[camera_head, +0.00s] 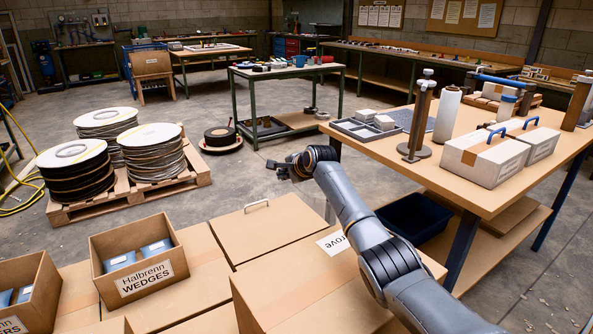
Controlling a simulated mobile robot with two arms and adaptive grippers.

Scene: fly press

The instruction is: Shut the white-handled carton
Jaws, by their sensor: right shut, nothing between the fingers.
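The white-handled carton (262,232) is a brown box in the lower middle. Its pale arched handle (256,204) stands on its top panel, near the far edge. The top panel looks flat and level, with no gap that I can make out; its right side is partly behind my arm and another carton. My right gripper (279,168) is beyond the handle and slightly right of it in the picture, shut and empty, apart from the carton. The left gripper is not in view.
Open cartons with blue wedges (138,265) stand at left. A large labelled carton (300,285) lies under my arm. The workbench (400,160) at right holds two blue-handled cartons (485,158).

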